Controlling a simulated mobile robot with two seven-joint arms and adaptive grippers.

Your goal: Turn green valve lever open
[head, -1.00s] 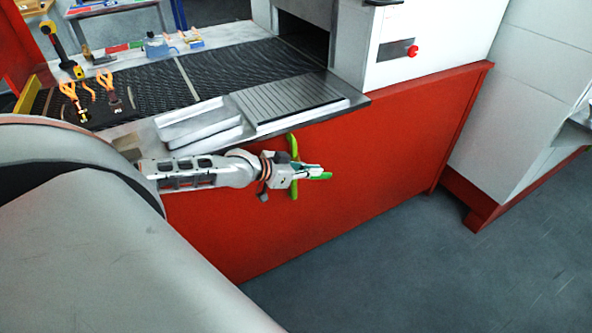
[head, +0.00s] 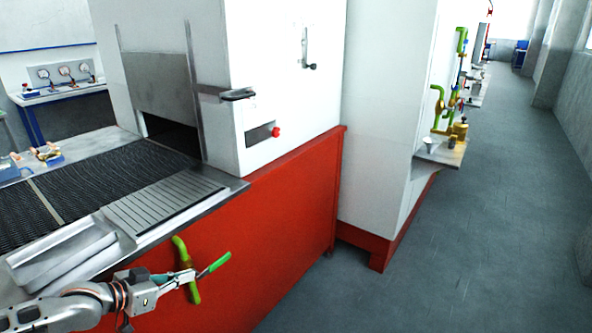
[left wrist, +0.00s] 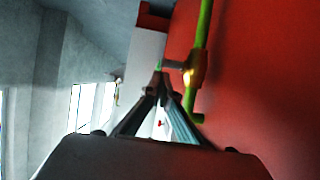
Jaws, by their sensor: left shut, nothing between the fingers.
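The green valve lever (head: 216,264) sticks out to the right from a green pipe (head: 180,250) in front of the red cabinet side. My left gripper (head: 196,275) is shut and empty, at the pipe and near the lever's inner end. In the left wrist view, the closed fingertips (left wrist: 160,72) are beside the brass valve body (left wrist: 195,72) on the green pipe (left wrist: 204,22). The lever shows there as a short dark green piece at the tips; I cannot tell if they touch it. My right gripper is not in view.
The red cabinet (head: 290,215) carries the mesh belt (head: 110,180) and a grooved metal plate (head: 165,205) above the valve. Another shelf with green pipes (head: 438,105) stands at the right. The grey floor (head: 430,280) is open there.

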